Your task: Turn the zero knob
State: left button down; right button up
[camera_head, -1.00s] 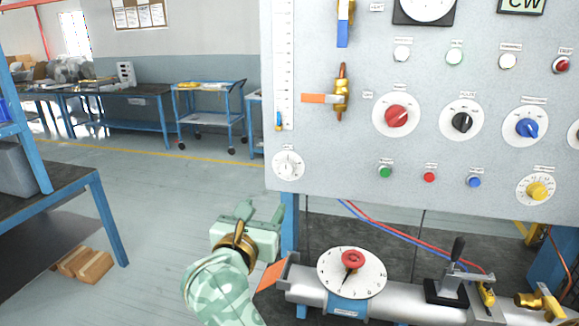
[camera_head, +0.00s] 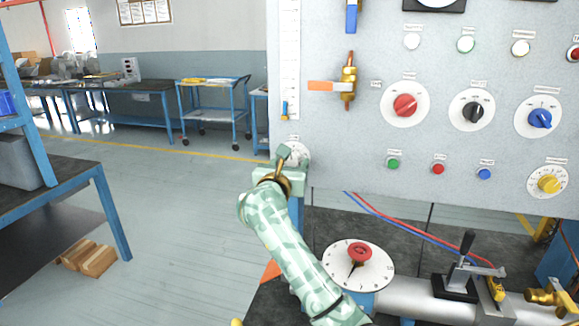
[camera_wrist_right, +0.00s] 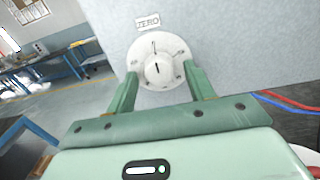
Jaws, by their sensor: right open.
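The zero knob is a white round knob on a white dial (camera_wrist_right: 157,47) with small marks, under a "ZERO" label (camera_wrist_right: 148,22) in the right wrist view. Its dark pointer line is close to upright. In the head view the dial (camera_head: 300,152) sits at the panel's lower left corner, partly hidden by my gripper. My right gripper (camera_wrist_right: 158,88) is open, its two green fingers at either side of the dial's lower part, with the knob ahead between them. It also shows in the head view (camera_head: 292,160). I cannot tell whether the fingers touch the dial. My left gripper is not in view.
The grey panel (camera_head: 335,150) carries a red knob (camera_head: 404,105), a black knob (camera_head: 473,112), a blue knob (camera_head: 540,118) and several buttons. Below is a pipe with a red-knobbed dial (camera_head: 358,262).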

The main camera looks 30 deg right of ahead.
jog(key=c, duration=1)
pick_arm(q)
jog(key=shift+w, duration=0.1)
pick_arm(e)
jog(key=shift+o, duration=0.2)
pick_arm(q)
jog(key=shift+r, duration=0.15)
pick_arm(e)
jog(key=shift+r+n+p, duration=0.25)
jog(key=shift+n+p, duration=0.35)
jog(key=shift+p, duration=0.5)
jog(key=n+p, duration=0.8)
jog(key=p, duration=0.2)
jog(key=shift+s+n+p, duration=0.1)
jog(key=shift+n+p, duration=0.25)
jog(key=shift+n, duration=0.05)
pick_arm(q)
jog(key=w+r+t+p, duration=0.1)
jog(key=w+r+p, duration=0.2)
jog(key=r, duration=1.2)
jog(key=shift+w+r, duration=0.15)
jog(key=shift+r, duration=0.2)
pick_arm(e)
jog(key=shift+f+n, duration=0.15)
jog(key=shift+n, duration=1.55)
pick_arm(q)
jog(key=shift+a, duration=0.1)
